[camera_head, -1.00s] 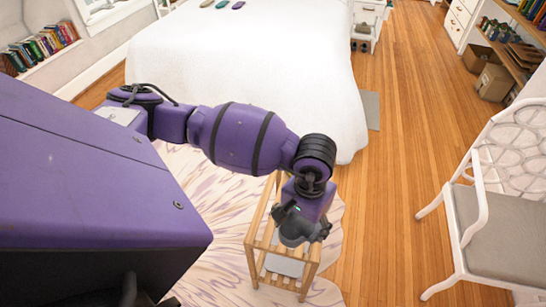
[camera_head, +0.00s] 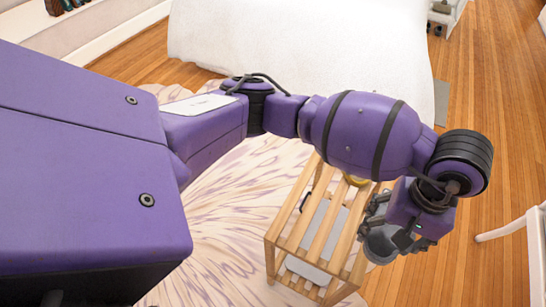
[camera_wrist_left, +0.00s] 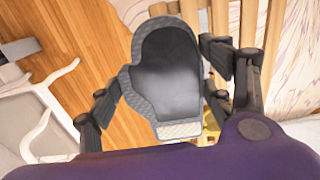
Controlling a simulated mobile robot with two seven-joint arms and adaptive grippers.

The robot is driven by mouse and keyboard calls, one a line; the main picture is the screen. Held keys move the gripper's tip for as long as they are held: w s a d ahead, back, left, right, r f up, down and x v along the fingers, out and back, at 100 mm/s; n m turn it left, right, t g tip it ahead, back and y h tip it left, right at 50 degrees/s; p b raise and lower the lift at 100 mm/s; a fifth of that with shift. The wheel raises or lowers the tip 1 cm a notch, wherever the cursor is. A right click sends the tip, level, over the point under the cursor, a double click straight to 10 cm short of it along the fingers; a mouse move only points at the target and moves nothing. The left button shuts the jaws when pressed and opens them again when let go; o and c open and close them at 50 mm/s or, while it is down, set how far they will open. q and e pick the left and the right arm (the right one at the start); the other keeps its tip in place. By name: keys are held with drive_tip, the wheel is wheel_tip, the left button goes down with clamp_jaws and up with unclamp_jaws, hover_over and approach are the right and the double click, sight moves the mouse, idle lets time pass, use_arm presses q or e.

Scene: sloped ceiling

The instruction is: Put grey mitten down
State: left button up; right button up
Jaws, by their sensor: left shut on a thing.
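The grey mitten (camera_wrist_left: 166,75) has a quilted edge and a pale cuff, and fills the middle of the left wrist view. My left gripper (camera_wrist_left: 160,90) has one finger on each side of it and is shut on it. In the head view the mitten (camera_head: 379,245) hangs under the left gripper (camera_head: 388,232), partly hidden by the fingers and wrist. It is beside the right edge of the slatted wooden rack (camera_head: 320,228). My right gripper is not in view.
A yellow item (camera_head: 356,181) lies at the rack's far end, partly behind my arm. A pale grey item (camera_head: 308,270) is on a lower shelf. A white bed (camera_head: 270,50) stands behind, and a white chair (camera_head: 510,228) at the right. Wooden floor is clear between rack and chair.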

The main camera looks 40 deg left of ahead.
use_arm(q)
drive_tip(key=shift+w+d, duration=0.25)
drive_tip(key=shift+d, duration=0.1)
drive_tip(key=shift+a, duration=0.25)
drive_tip(key=a+f, duration=0.4)
drive_tip(key=a, duration=0.4)
hover_over(327, 224)
drive_tip(key=d, duration=0.1)
wheel_tip(327, 224, down, 4)
drive_tip(key=shift+w+d+f+p, duration=0.1)
drive_tip(key=shift+f+p, duration=0.05)
drive_tip(key=shift+p, duration=0.15)
drive_tip(key=shift+a+f, duration=0.3)
drive_tip(key=shift+f, duration=0.05)
drive_tip(key=shift+a+f, duration=0.15)
drive_tip(key=shift+f, duration=0.8)
drive_tip(key=shift+a+f, duration=0.1)
drive_tip(key=shift+f, duration=0.8)
